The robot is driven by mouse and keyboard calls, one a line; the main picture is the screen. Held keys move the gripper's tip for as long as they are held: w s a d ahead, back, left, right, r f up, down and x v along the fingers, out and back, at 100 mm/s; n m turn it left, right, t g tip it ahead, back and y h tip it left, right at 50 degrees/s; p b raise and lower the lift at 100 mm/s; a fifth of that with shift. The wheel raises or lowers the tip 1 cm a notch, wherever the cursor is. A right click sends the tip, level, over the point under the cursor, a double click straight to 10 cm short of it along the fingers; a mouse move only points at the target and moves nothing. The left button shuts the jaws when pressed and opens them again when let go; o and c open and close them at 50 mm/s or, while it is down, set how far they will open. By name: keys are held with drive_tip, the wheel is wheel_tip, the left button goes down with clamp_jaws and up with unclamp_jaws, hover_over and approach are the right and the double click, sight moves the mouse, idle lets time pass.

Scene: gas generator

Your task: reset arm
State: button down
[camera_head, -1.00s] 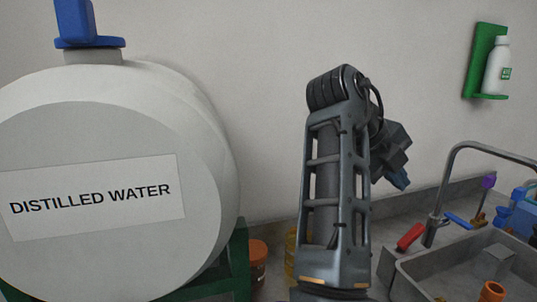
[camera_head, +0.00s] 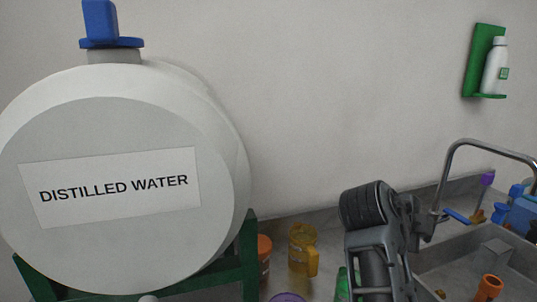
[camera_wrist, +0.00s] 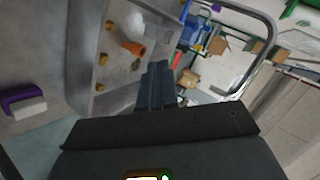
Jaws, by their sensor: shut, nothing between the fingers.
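My gripper (camera_wrist: 157,72) shows in the wrist view with its two dark fingers together and nothing between them. It points over the sink (camera_wrist: 55,65), apart from the things there. In the head view my arm stands folded at the lower right, in front of the counter, and its gripper is hidden.
A white distilled water tank (camera_head: 115,255) on a green stand fills the left. An orange-lidded jar (camera_head: 264,252) and a yellow jug (camera_head: 302,245) stand on the counter. A curved faucet (camera_head: 446,175) rises by the sink at right.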

drive_tip(key=s+d+f+n+t+y, duration=0.1)
drive_tip(key=s+d+f+n+t, duration=0.25)
drive_tip(key=s+f+n, duration=0.4)
drive_tip(key=s+a+f+n+t+y, duration=0.1)
drive_tip(key=s+f+n+y, duration=0.1)
drive_tip(key=s+f+n, duration=0.2)
drive_tip(key=s+a+f+n+t+y, duration=0.1)
drive_tip(key=s+f+n, duration=0.2)
drive_tip(key=s, duration=0.4)
drive_tip(key=s+a+f+n+t+y, duration=0.1)
drive_tip(key=s+a+f+n+y, duration=0.1)
drive_tip(key=s+f+n, duration=0.2)
drive_tip(key=shift+s+f+n+y, duration=0.35)
drive_tip(key=shift+s+n, duration=0.1)
drive_tip(key=shift+s, duration=0.3)
drive_tip(key=s+a+r+n+t+y, duration=0.15)
drive_tip(key=s+r, duration=0.25)
drive_tip(key=s, duration=0.4)
drive_tip(key=s+a+r+n+y, duration=0.1)
drive_tip(key=s+a+r+n, duration=0.15)
drive_tip(key=s, duration=0.55)
drive_tip(key=s+a+r+n+t+y, duration=0.1)
drive_tip(key=s+a+r+n, duration=0.15)
drive_tip(key=s+r, duration=0.4)
wheel_tip(320, 180, down, 12)
drive_tip(key=b, duration=1)
drive_tip(key=shift+s+a+m, duration=0.35)
drive_tip(key=shift+s+m, duration=0.1)
